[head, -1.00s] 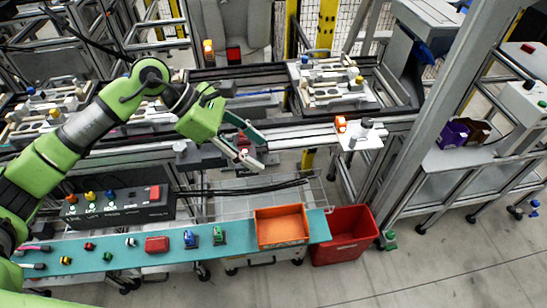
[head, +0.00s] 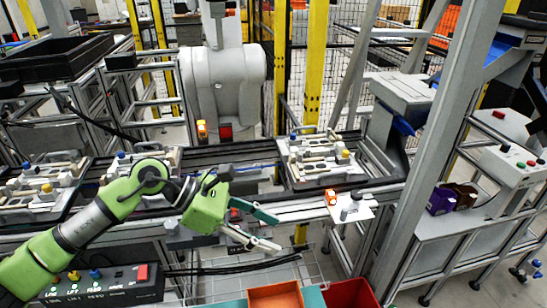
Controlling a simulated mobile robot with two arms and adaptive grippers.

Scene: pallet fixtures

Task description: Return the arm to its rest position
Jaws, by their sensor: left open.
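My left arm is green and comes in from the left in the head view. Its gripper (head: 257,228) is open, with its two fingers spread and nothing between them. It hangs in the air in front of the conveyor rail, above the wire rack. My right gripper is not in view.
Pallet fixtures (head: 295,178) with parts sit along the conveyor behind the gripper. A control box (head: 95,290) is at the lower left. An orange bin (head: 275,298) and a red bin (head: 350,294) show at the bottom edge. A grey post (head: 430,150) stands to the right.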

